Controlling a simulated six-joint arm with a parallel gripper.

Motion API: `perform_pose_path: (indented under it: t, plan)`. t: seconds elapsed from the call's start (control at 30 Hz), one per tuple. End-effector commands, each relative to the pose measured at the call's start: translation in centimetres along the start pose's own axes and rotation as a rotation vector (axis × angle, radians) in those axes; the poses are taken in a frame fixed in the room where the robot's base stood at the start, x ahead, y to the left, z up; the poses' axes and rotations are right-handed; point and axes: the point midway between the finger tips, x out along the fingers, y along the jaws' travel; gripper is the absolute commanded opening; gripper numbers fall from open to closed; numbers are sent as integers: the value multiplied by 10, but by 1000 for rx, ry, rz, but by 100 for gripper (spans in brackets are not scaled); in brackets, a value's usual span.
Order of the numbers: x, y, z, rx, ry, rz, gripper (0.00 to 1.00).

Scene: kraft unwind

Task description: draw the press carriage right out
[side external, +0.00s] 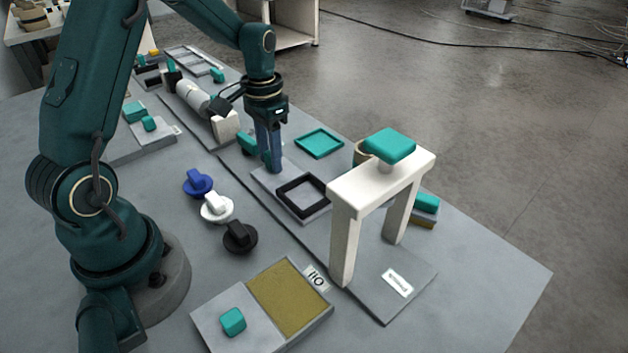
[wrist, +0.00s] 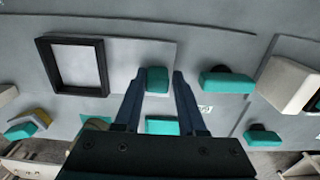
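The press is a white arch (side external: 385,185) with a teal pad (side external: 390,145) on top. Its carriage is a flat grey plate (side external: 262,181) carrying a square black frame (side external: 302,196); the plate sticks out on the arch's left side. In the wrist view the black frame (wrist: 75,67) lies left of my fingers. A teal knob (wrist: 157,79) at the plate's end shows between my fingertips. My gripper (side external: 270,166) points down at that end; in the wrist view my gripper (wrist: 160,80) is open, one finger on each side of the knob. Contact cannot be told.
A teal square tray (side external: 319,143) lies behind my gripper. Another teal handle (side external: 247,143) and a white block (side external: 225,127) are close on the left. Blue (side external: 197,182), white (side external: 216,208) and black (side external: 240,237) knobs stand in front. An ochre-panelled box (side external: 287,298) is at the near edge.

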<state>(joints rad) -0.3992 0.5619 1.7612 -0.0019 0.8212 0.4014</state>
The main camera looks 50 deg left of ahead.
Motion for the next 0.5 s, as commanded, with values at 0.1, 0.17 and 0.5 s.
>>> perform_pose_path:
  t: [0.1, 0.17, 0.5]
  plan:
    - [-1, -4, -1, -2, 7, -8, 62]
    - [-1, -3, -1, -2, 6, -7, 62]
    - [-13, -2, -1, -1, 7, -6, 62]
